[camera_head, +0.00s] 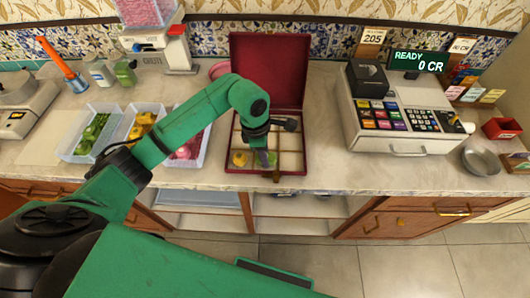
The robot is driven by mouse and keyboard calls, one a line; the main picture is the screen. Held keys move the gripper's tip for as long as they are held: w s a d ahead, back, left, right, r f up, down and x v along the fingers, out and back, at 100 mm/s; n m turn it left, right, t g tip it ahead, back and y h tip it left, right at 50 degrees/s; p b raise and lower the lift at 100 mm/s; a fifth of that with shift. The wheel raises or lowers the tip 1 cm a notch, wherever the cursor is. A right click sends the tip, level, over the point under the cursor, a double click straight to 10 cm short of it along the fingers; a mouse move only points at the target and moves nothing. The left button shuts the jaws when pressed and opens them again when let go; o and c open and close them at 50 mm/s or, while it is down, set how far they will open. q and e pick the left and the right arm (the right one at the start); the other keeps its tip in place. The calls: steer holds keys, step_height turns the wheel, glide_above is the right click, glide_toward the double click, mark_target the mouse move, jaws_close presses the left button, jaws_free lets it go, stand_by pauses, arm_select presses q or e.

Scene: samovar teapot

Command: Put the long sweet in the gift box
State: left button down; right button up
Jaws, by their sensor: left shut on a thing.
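The gift box (231,168) stands open on the counter, its dark red lid raised at the back and its inside split into compartments. A round yellow sweet (240,158) lies in its front left compartment. My left gripper (267,152) points down into the front middle of the box. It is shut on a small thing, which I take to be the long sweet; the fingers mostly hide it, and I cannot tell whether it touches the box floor. My right gripper is not in view.
Clear trays of green (92,134), yellow (143,124) and pink sweets (187,150) stand left of the box, partly behind my left arm. A scale (165,55) stands behind. A cash register (398,118) stands to the right, with a metal bowl (481,161) beyond. Counter between box and register is clear.

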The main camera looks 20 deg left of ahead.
arm_select(q)
steer(key=shift+f, duration=0.15)
steer(key=c, duration=0.9)
jaws_free()
steer(key=shift+r, duration=0.3)
steer(key=r+b, duration=0.1)
steer(key=r, duration=0.3)
steer(key=a+r+b, duration=0.1)
steer(key=r, duration=0.2)
steer(key=r+b, duration=0.1)
steer(key=r, duration=0.3)
steer(key=shift+s+a+r, duration=0.2)
steer(key=shift+a+r, duration=0.15)
